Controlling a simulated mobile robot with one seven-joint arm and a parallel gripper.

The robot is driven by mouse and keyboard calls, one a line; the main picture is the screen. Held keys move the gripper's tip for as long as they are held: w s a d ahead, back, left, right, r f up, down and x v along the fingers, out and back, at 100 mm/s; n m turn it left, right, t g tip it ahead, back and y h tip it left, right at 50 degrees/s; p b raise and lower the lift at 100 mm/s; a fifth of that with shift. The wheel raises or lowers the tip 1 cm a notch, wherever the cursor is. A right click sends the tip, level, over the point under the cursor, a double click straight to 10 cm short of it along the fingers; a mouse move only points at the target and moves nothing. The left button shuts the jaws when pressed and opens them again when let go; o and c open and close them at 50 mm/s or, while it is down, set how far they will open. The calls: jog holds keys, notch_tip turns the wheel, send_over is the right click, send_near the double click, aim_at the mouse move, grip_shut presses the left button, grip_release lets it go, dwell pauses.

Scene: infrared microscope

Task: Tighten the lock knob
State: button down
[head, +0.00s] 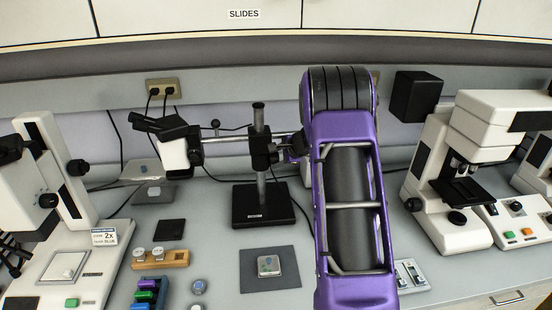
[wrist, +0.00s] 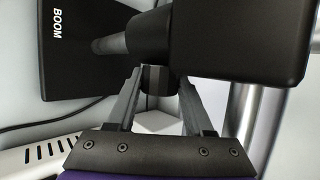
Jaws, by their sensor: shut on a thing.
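The dark lock knob (wrist: 152,80) shows in the wrist view, below the black clamp block (wrist: 240,40). My gripper (wrist: 157,84) has one finger on each side of the knob and is shut on it. The fingertips partly cover the knob, and its turn angle cannot be told. In the head view the clamp (head: 261,148) sits on the upright post of the boom stand. My purple arm reaches to the clamp's right side and hides most of that side there, so the knob is not clear in that view.
The stand's black base (head: 262,204) rests on the bench. The boom runs left to a microscope head (head: 178,145). A metal post (wrist: 243,115) is close right of my fingers. A white microscope (head: 465,150) stands right, and a grey mat (head: 285,279) lies in front.

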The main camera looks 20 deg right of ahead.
jog(key=shift+a, duration=0.1)
jog(key=c, duration=0.6)
grip_release()
jog(key=shift+s, duration=0.1)
jog(key=v, duration=1.7)
jog(key=shift+s, duration=0.2)
